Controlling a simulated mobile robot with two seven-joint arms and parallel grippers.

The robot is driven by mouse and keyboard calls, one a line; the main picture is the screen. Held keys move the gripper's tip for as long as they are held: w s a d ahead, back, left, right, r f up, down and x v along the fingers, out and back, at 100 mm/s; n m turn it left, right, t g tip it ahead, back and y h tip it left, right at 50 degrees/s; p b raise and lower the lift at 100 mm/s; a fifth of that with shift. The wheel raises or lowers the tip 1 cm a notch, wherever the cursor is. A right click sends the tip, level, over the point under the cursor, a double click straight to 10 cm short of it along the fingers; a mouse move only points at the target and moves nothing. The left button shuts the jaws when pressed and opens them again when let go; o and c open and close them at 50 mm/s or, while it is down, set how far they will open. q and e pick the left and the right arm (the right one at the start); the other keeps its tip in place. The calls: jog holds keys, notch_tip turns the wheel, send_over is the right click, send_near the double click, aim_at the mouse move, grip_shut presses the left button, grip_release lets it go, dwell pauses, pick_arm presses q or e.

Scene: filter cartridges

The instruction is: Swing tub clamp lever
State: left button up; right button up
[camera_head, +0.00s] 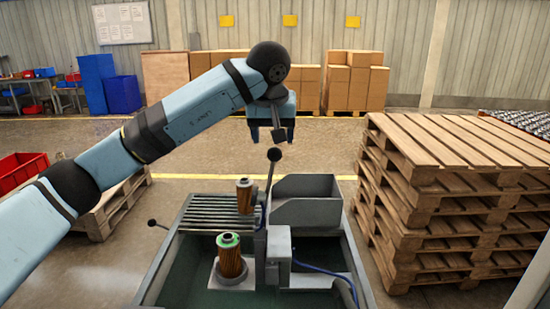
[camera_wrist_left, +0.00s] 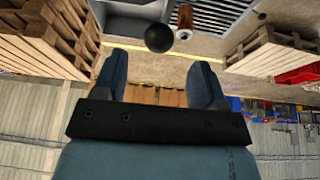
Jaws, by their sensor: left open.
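The clamp lever (camera_head: 269,185) stands nearly upright at the middle of the tub (camera_head: 168,262), rising beside a grey clamp block (camera_head: 278,248). Its black ball knob (camera_head: 274,154) is at the top. My left gripper (camera_head: 272,135) is open and empty, pointing down, and appears just above the knob in the head view. In the left wrist view, the knob (camera_wrist_left: 159,38) shows between and beyond the open fingers (camera_wrist_left: 160,68), apart from them. My right gripper is not in view.
A filter cartridge with a green ring (camera_head: 229,258) stands in a holder in the tub. Another cartridge (camera_head: 244,196) stands on the slatted rack (camera_head: 205,212). A grey bin (camera_head: 308,212) is behind right. A small knobbed rod (camera_head: 153,223) sticks out left. Stacked pallets (camera_head: 450,170) stand at right.

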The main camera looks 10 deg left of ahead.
aim_at(274, 149)
pick_arm(q)
jog(key=x, duration=0.7)
jog(key=shift+d, duration=0.1)
jog(key=shift+w+f, duration=0.35)
jog(key=shift+f, duration=0.3)
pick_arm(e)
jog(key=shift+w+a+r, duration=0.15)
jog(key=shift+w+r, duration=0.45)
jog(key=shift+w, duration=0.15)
pick_arm(q)
jog(key=shift+c, duration=0.2)
